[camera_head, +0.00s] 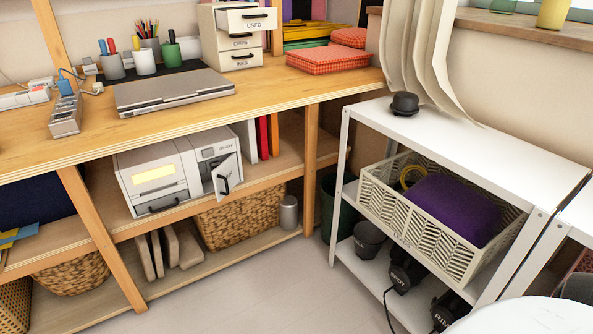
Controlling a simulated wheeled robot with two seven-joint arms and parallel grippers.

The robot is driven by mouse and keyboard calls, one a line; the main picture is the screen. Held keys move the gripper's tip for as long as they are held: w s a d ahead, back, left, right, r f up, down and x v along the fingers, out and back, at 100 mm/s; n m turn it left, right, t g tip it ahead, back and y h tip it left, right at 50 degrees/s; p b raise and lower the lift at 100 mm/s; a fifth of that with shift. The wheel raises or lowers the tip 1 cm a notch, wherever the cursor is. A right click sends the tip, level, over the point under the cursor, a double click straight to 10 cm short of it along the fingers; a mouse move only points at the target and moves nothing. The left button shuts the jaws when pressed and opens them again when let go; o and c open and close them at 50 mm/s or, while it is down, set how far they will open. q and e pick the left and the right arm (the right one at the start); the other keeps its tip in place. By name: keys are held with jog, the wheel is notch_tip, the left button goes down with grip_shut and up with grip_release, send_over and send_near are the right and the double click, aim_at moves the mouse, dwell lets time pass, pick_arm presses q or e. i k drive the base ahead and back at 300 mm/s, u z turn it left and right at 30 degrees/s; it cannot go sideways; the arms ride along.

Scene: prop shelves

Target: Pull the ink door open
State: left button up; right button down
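A white printer-like machine (155,170) stands on the middle shelf under the wooden worktop. Its left front has a lit yellow window and a dark handle below. At its right end is a small white door (226,176) with a black handle, which looks like the ink door. This door stands at an angle to the front, partly open. The label on the machine above it is too small to read for sure. Neither of my grippers is in view.
A wooden post (311,170) stands right of the machine, and another post (101,238) left of it. Books (262,137) stand just right of the door. A wicker basket (240,216) sits below. The floor (250,300) in front is clear. A white shelf unit (460,145) stands right.

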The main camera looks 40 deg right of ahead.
aim_at(231, 178)
jog(key=z, duration=0.6)
jog(key=i, duration=1.35)
jog(key=u, duration=0.2)
